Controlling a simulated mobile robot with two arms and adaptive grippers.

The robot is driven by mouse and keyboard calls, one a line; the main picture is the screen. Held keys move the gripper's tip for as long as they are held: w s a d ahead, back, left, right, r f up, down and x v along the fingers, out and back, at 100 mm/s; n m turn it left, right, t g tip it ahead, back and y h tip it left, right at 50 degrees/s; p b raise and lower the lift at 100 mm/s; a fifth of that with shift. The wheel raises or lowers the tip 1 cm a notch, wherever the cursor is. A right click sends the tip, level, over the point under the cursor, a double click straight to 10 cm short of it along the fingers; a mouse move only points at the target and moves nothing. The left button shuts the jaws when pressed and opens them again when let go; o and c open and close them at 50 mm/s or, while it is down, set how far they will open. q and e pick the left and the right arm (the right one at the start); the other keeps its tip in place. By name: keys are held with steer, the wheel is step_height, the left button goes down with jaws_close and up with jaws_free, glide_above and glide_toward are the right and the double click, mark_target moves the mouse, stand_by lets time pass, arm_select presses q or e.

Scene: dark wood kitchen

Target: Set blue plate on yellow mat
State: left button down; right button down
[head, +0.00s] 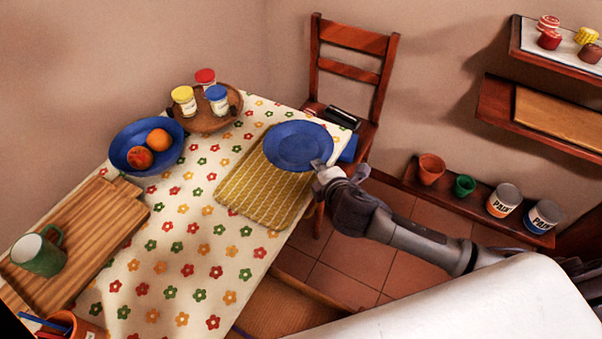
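The blue plate (298,146) is over the far right end of the yellow mat (256,195), close to the table's right edge. I cannot tell whether it touches the mat or is held just above it. My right gripper (322,165) comes in from the right and meets the plate's near right rim. Its fingertips look closed on that rim. The yellow mat lies on the flowered tablecloth, and its near part is bare. My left gripper does not show in the head view.
A blue bowl (121,154) with fruit and a round wooden tray (206,124) with several jars stand at the back left. A wooden board (90,222) with a green mug (39,252) is at left. A chair (352,70) stands behind the table. The front middle tablecloth is clear.

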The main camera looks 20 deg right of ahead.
mark_target(303, 183)
steer(key=w+a+f, duration=0.2)
steer(key=w+a, duration=0.1)
steer(key=shift+w+f, duration=0.2)
steer(key=shift+f, duration=0.15)
steer(key=shift+w+f, duration=0.1)
steer(key=shift+f, duration=0.05)
step_height(303, 183, down, 3)
steer(key=shift+f, duration=0.45)
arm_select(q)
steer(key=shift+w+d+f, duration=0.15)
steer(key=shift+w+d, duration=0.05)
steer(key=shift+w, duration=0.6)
arm_select(e)
steer(key=shift+f+b, duration=0.15)
steer(key=shift+b, duration=0.15)
steer(key=c, duration=1.6)
jaws_free()
